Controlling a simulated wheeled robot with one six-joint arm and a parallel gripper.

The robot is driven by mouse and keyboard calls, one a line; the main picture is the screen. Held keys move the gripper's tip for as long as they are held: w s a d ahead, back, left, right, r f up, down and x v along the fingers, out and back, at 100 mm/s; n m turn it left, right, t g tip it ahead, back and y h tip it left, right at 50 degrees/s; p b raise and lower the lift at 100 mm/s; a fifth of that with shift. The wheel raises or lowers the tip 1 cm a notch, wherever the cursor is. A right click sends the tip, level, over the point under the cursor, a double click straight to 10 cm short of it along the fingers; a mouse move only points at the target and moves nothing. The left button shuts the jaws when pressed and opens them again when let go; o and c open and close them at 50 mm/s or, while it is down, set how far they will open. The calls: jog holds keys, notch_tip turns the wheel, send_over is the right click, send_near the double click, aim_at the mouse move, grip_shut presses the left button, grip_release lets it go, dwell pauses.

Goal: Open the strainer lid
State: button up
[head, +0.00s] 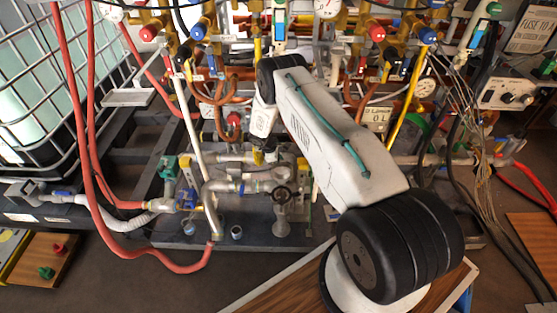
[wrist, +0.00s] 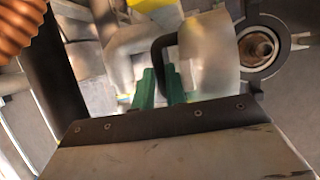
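My gripper (wrist: 159,84) shows in the wrist view as two green fingers with a narrow gap between them. A dark curved bar (wrist: 161,46), like a handle, lies at that gap, against pale metal pipework. I cannot tell whether the fingers press on it. In the head view my arm reaches down to the pale pipe assembly (head: 250,186), and its wrist hides most of the gripper. The strainer lid cannot be clearly picked out. A round dark ring with a brownish centre (wrist: 260,48) is right of the fingers in the wrist view.
A dark handwheel (head: 283,195) stands at the front of the pipe assembly. A red hose (head: 85,130) hangs at left, beside a caged white tank (head: 30,85). Valves, gauges and copper pipes crowd the back. Loose cables (head: 487,180) hang at right.

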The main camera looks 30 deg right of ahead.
jog(key=shift+o, duration=0.7)
jog(key=shift+w+d, duration=0.25)
jog(key=shift+w, duration=0.15)
jog(key=shift+s+f, duration=0.1)
jog(key=v, duration=0.7)
jog(key=shift+d, duration=0.1)
jog(key=shift+a+r, duration=0.25)
jog(key=shift+r, duration=0.3)
